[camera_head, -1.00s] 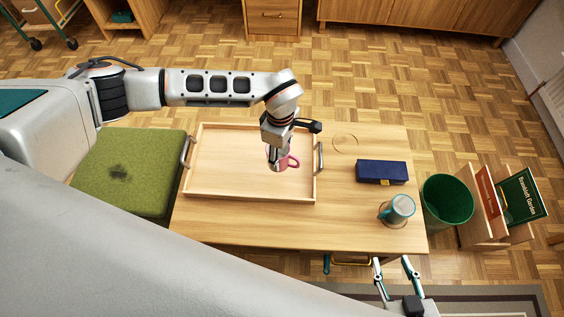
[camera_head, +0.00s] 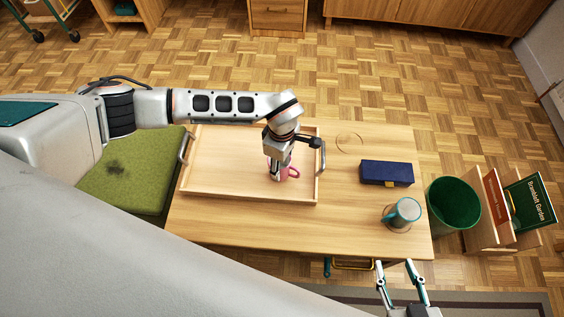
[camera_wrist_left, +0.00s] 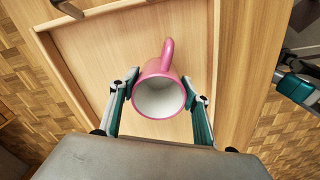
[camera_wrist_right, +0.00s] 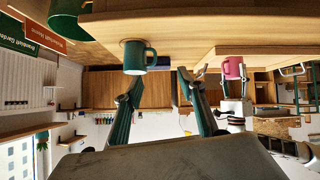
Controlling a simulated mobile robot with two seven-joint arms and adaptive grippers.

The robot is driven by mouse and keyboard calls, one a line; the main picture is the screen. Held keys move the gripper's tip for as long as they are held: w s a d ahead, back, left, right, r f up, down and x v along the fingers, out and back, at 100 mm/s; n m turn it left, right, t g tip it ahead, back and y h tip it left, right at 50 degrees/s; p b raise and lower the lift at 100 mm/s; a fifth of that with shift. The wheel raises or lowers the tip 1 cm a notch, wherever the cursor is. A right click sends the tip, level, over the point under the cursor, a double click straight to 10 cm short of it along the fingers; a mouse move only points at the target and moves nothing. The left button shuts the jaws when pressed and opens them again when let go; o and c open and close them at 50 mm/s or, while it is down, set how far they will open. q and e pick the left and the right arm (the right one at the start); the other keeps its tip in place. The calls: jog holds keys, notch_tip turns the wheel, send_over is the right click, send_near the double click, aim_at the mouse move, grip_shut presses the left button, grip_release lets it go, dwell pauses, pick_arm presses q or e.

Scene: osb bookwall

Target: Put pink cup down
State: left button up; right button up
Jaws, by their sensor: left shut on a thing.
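The pink cup (camera_head: 291,173) is in my left gripper (camera_head: 278,172), over the right part of the wooden tray (camera_head: 215,197) on the table. In the left wrist view the cup (camera_wrist_left: 160,90) shows its white inside, with a finger on each side and its handle pointing away. My left gripper (camera_wrist_left: 160,92) is shut on it. In the right wrist view the pink cup (camera_wrist_right: 233,68) also shows. I cannot tell whether its base touches the tray floor. My right gripper (camera_head: 398,270) is open and empty, in front of the table's near right edge.
A teal cup (camera_head: 407,211) stands on a coaster at the table's right. A dark blue box (camera_head: 386,173) and an empty round coaster (camera_head: 349,143) lie behind it. A green bin (camera_head: 453,204) and a book rack stand right of the table. A green stool (camera_head: 130,175) is at left.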

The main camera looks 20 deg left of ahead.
pick_arm(q)
jog(key=o, duration=1.2)
jog(key=shift+o, duration=0.5)
pick_arm(e)
jog(key=shift+s+f, duration=0.1)
jog(key=shift+f, duration=0.1)
jog(key=shift+f, duration=0.1)
